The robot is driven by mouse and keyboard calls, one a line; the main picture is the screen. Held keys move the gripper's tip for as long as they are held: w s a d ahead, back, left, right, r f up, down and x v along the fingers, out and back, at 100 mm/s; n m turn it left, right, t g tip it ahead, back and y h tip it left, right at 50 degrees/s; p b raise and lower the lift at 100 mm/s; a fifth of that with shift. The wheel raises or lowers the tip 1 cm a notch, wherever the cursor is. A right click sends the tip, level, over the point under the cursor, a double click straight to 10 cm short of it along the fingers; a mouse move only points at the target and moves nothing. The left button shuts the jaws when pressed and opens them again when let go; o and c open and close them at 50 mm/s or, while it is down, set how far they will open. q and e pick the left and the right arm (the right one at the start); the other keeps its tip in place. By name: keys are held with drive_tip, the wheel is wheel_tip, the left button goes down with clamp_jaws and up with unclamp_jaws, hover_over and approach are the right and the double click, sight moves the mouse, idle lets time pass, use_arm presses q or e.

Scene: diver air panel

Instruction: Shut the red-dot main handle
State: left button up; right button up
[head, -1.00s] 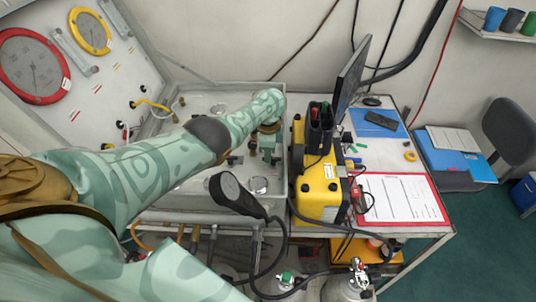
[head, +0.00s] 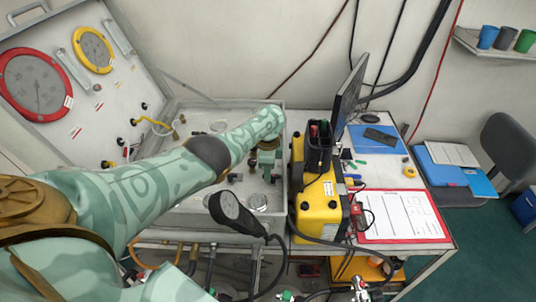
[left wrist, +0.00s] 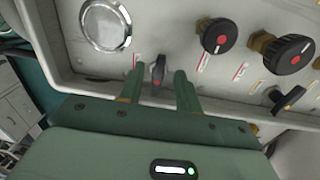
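A small black lever handle with a red mark (left wrist: 157,72) stands on the pale panel between the two fingers of my left gripper (left wrist: 159,88) in the left wrist view. The fingers are apart, one on each side of the handle, with gaps visible. In the head view my left gripper (head: 266,160) points down over the right side of the open panel case (head: 190,218). The handle itself is hidden or too small to tell there. My right gripper is in neither view.
Two black knobs with red dots (left wrist: 218,36) (left wrist: 289,54) and another black lever (left wrist: 288,100) sit right of the handle. A round metal-rimmed disc (left wrist: 105,26) is left.

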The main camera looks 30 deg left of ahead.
use_arm(q)
wheel_tip(320, 180, up, 16)
drive_tip(key=p, duration=0.8)
drive_tip(key=shift+w+a+f, duration=0.15)
drive_tip(key=shift+w+a, duration=0.05)
drive_tip(key=shift+w, duration=0.15)
